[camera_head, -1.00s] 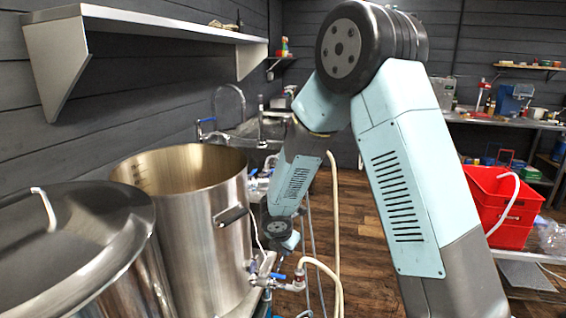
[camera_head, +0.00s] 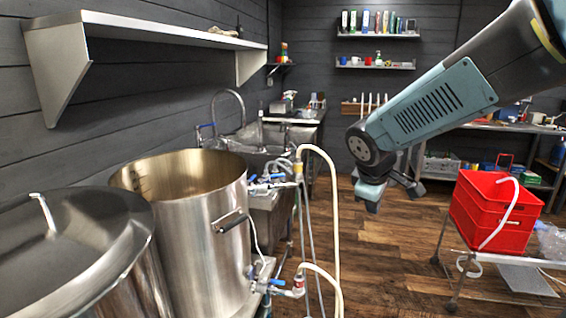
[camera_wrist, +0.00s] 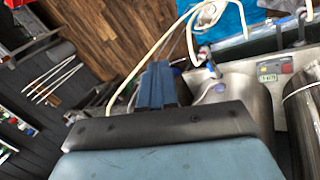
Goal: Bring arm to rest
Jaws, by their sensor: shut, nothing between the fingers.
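My arm reaches in from the upper right of the head view, its pale blue forearm sloping down to the left. My gripper (camera_head: 369,196) hangs below the dark wrist joint near the middle, pointing down over open floor. It is apart from the pots and the red crate. In the wrist view my gripper (camera_wrist: 158,84) shows as dark blue fingers close together, with nothing between them.
An open steel pot (camera_head: 195,230) and a lidded pot (camera_head: 75,240) stand at the left. A cream hose (camera_head: 334,200) rises beside the sink (camera_head: 255,150). A red crate (camera_head: 490,215) sits on a cart at the right. A steel shelf (camera_head: 150,30) juts above the pots.

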